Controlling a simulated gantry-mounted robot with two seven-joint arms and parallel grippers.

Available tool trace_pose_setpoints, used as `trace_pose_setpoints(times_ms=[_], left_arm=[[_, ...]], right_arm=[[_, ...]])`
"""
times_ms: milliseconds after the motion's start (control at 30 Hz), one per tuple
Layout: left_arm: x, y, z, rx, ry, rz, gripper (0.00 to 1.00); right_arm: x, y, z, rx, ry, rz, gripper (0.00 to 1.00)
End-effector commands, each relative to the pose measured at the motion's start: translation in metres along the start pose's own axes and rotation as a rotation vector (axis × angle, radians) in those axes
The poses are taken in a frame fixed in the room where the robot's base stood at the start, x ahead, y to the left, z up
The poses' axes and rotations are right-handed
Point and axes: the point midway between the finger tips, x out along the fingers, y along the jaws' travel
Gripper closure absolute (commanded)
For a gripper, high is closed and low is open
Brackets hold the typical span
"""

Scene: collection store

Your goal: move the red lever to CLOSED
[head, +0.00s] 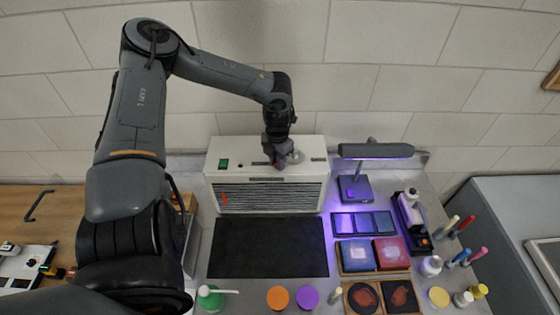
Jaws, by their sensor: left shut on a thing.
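The white cabinet (307,148) with a slatted front stands against the wall. My left gripper (277,161) reaches down to the top of this cabinet. It is shut on a small reddish part, which I take to be the red lever (276,165); the fingers hide most of it. A grey rounded part (296,157) is just right of the fingertips. The lettering on the cabinet is too small to read, so I cannot tell the lever's position. My right gripper is not in view.
A black mat (268,246) lies bare before the cabinet. A lamp (376,151) with a violet glow stands right of it, near trays of coloured squares (355,256), jars and brushes. A green-topped bottle (210,297) and orange (278,298) and purple (307,297) discs are in front.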

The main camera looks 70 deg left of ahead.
Motion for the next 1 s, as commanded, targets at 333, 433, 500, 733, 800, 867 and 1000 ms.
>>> trace_pose_setpoints(times_ms=[333,433,500,733,800,867,1000], left_arm=[[-0.0005,0.002,0.0009,0.026,-0.003,0.0,1.0],[-0.0005,0.0021,0.0009,0.025,-0.003,0.0,1.0],[-0.0005,0.0022,0.0009,0.025,-0.003,0.0,1.0],[-0.0003,0.0022,0.0007,0.024,-0.002,0.0,0.5],[-0.0002,0.0021,0.0006,0.024,-0.002,0.0,0.5],[-0.0002,0.0021,0.0006,0.024,-0.002,0.0,0.5],[-0.0007,0.002,0.0006,0.024,-0.002,0.0,0.5]], right_arm=[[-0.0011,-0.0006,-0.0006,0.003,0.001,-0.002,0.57],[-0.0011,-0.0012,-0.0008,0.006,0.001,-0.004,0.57],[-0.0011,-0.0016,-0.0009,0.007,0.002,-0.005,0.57],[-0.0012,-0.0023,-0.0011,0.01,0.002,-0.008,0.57],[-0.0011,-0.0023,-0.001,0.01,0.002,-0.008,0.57],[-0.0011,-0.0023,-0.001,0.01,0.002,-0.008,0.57],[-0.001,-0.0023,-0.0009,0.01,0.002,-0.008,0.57]])
